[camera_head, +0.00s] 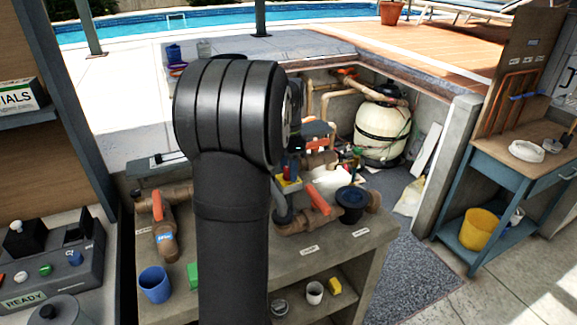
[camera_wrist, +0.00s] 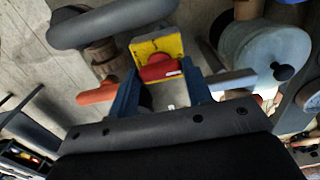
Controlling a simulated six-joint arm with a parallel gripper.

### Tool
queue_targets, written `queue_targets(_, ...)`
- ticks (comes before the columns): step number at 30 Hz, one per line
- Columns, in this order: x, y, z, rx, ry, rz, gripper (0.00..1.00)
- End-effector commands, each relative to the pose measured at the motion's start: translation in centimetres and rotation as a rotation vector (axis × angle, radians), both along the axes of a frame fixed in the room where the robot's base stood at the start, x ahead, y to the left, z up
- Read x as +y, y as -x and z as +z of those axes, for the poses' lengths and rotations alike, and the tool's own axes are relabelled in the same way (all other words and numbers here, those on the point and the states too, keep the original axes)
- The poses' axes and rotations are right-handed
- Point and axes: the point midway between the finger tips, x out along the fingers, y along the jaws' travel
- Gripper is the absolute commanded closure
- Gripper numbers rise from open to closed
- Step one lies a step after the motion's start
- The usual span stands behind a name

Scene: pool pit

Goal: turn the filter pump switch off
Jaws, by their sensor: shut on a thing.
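A yellow switch plate (camera_wrist: 172,43) with a red knob (camera_wrist: 158,67) shows in the wrist view, just beyond my blue fingertips. My gripper (camera_wrist: 163,74) has one finger on each side of the red knob and is shut on it. The yellow plate also shows in the head view (camera_head: 290,186), on the bench among the pipes and just right of my arm. My arm hides most of the gripper there. I cannot read a label on the switch or clearly see which way the knob points.
Orange-handled valves (camera_head: 318,199) and (camera_head: 157,206) flank the switch on the bench. A blue cup (camera_head: 154,284) stands at the front left. A dark-capped fitting (camera_head: 352,204) is to the right. A grey control panel (camera_head: 60,262) is far left, and a pale filter tank (camera_head: 382,132) stands behind.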

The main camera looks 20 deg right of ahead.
Motion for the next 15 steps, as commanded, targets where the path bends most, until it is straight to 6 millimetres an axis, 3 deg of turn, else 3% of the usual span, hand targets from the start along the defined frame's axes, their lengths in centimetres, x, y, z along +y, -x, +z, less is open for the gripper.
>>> queue_targets(8,0.0,0.0,0.03,0.0,0.0,0.046,0.77)
queue_targets(15,0.0,0.0,0.04,0.0,0.0,0.192,0.77)
